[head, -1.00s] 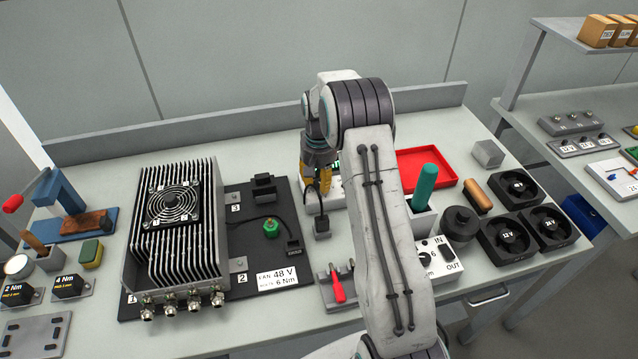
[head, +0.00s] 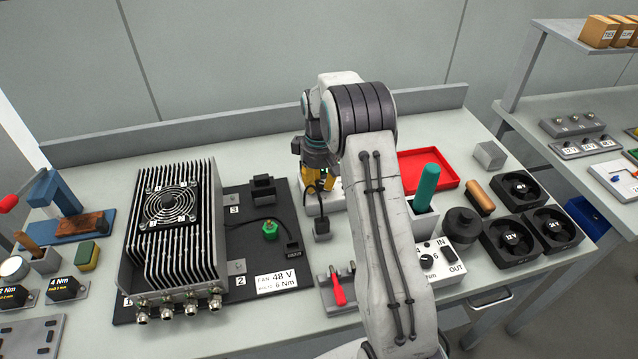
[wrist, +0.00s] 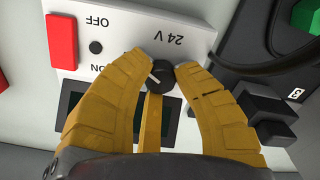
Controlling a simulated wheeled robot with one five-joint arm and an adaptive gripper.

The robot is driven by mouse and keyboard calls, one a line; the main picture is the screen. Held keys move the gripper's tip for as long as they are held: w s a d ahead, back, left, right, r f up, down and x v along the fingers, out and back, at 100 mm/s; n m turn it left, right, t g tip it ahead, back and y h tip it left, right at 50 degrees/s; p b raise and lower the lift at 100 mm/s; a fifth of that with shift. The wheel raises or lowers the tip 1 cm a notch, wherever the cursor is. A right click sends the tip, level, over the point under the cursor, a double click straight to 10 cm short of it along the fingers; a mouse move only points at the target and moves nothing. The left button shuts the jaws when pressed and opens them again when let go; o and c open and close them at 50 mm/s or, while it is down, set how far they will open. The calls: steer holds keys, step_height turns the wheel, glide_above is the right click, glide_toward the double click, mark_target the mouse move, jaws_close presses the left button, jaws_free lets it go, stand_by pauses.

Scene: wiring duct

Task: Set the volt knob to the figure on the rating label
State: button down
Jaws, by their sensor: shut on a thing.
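The volt knob (wrist: 163,88) is a small round black knob with a pale pointer line, on a white supply box (wrist: 122,20). My gripper (wrist: 172,66) has its yellow fingers shut on the knob, one on each side. A "24 V" mark shows upside down beside the knob in the wrist view. In the head view my gripper (head: 318,190) is at the white box (head: 330,206) behind the arm, and the knob is hidden there. The rating label (head: 276,281) on the black plate reads FAN 48 V, with 6 Nm below it.
A dark display (wrist: 75,112) is partly covered by a finger. A finned unit with a fan (head: 170,205) stands left. A red tray (head: 428,170) and several black fans (head: 522,188) are right.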

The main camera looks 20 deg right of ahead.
steer(key=shift+s+f, duration=0.1)
steer(key=shift+f, duration=0.05)
stand_by(0.4)
steer(key=c, duration=1.4)
jaws_free()
steer(key=o, duration=0.5)
steer(key=shift+c, duration=0.2)
